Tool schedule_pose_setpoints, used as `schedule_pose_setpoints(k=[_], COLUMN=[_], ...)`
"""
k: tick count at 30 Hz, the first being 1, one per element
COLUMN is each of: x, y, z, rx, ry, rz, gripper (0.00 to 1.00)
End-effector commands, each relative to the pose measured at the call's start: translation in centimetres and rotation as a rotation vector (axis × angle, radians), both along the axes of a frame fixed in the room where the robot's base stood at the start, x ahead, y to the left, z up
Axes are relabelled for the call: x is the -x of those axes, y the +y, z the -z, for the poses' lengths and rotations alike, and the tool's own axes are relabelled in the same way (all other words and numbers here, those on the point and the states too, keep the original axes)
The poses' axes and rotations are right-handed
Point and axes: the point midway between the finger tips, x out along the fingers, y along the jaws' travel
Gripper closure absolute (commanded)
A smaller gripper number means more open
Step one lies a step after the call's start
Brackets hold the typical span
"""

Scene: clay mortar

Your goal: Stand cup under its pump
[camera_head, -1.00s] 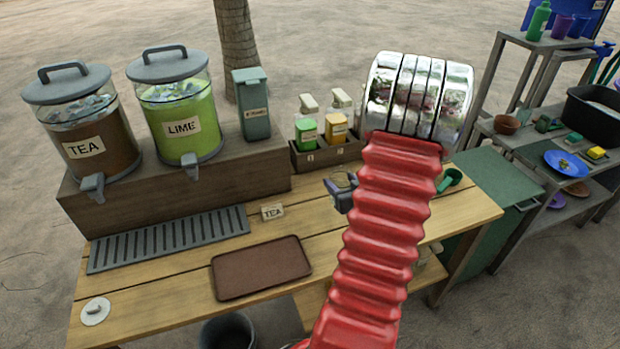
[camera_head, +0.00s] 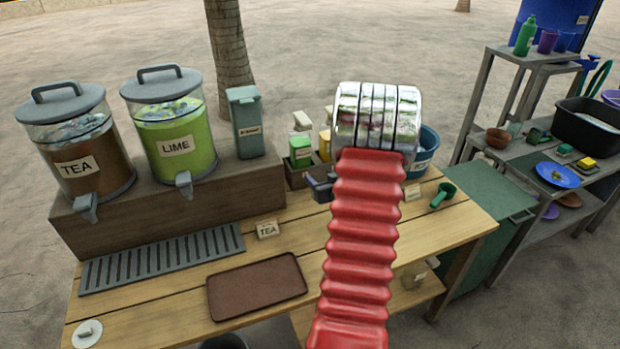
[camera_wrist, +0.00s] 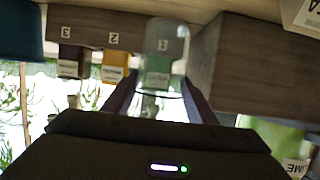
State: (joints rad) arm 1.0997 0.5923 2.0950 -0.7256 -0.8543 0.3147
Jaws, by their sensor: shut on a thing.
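My gripper (camera_head: 320,188) is mostly behind my red arm in the head view, just in front of the pump crate (camera_head: 296,178). In the wrist view, which is upside down, my gripper (camera_wrist: 155,90) is shut on a clear cup (camera_wrist: 166,38). The cup overlaps the crate's position marked 1, and a green label shows through it. I cannot tell whether the cup touches the table. The green pump bottle (camera_head: 300,149) and yellow pump bottle (camera_head: 325,146) stand in the crate. The yellow bottle (camera_wrist: 115,68) and a dark one (camera_wrist: 70,62) show beside the cup in the wrist view.
A wooden riser (camera_head: 170,205) with tea (camera_head: 85,150) and lime (camera_head: 172,125) dispensers stands left of the crate. A drip grate (camera_head: 165,258), brown tray (camera_head: 255,286) and TEA card (camera_head: 267,229) lie in front. A blue bucket (camera_head: 427,150) and green scoop (camera_head: 443,194) are right of my arm.

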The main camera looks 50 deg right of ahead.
Motion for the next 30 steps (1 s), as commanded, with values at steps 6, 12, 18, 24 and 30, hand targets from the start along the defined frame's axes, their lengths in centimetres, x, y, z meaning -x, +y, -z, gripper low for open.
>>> schedule_pose_setpoints(k=[6,12,18,24,30], x=[-3.7,-6.7,-8.0,-8.0,-8.0], y=[-2.0,-3.8,-4.6,-4.6,-4.6], z=[0.0,0.0,1.6,3.1,3.1], rx=[0.000,0.000,-0.004,-0.001,0.000], ry=[0.000,0.000,0.002,0.000,0.000], rz=[-0.002,-0.003,-0.001,-0.002,-0.003], gripper=[0.73,0.73,0.73,0.73,0.73])
